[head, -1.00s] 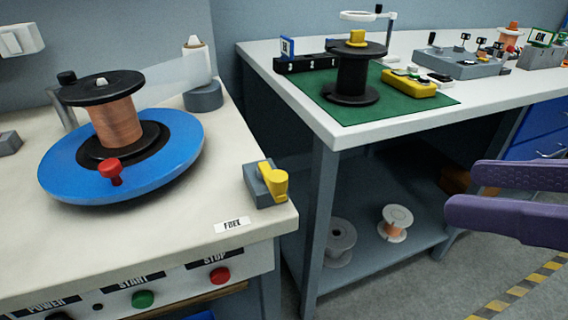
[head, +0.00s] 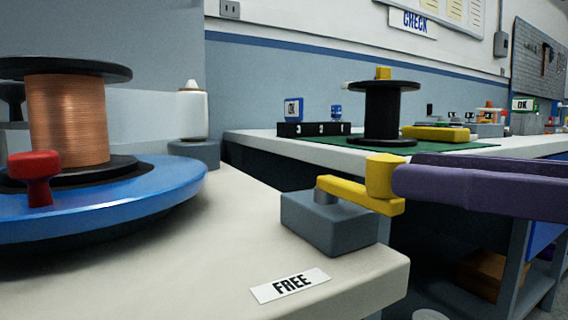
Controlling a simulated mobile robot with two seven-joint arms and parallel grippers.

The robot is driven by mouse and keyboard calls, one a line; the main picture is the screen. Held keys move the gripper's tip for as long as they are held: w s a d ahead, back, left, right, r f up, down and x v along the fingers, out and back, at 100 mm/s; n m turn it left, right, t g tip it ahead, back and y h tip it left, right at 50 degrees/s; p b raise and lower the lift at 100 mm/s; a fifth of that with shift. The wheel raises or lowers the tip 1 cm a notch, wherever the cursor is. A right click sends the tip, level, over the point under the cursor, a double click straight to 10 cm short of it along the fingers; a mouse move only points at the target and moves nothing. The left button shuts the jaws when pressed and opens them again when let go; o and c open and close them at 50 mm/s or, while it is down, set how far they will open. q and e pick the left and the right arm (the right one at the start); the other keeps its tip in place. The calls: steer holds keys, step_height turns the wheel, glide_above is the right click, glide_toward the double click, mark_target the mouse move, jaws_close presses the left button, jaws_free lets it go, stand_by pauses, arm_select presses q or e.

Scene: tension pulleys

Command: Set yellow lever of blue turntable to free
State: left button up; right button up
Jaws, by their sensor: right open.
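The yellow lever (head: 350,191) is on a grey block (head: 322,226) at the right edge of the white bench. Its arm runs right from the pivot, past the block's edge, with an upright round knob (head: 381,170) at its end. A FREE label (head: 291,285) lies in front of the block. The blue turntable (head: 150,195) at left carries a copper spool (head: 68,120) and a red knob (head: 38,178). My right gripper (head: 402,172) comes in from the right, purple fingers open, tips right beside the lever knob. I cannot tell whether they touch it. My left gripper is not in view.
A white cone-shaped spool (head: 192,115) stands behind the turntable. A second bench across a gap holds a black spool (head: 385,115) on a green mat (head: 330,139) and a yellow device (head: 437,133). The bench top between turntable and lever block is clear.

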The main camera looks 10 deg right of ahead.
mark_target(367, 165)
steer(key=p+x, duration=0.1)
steer(key=x, duration=0.6)
steer(key=shift+w+a, duration=0.1)
steer(key=shift+a, duration=0.05)
jaws_close()
stand_by(1.2)
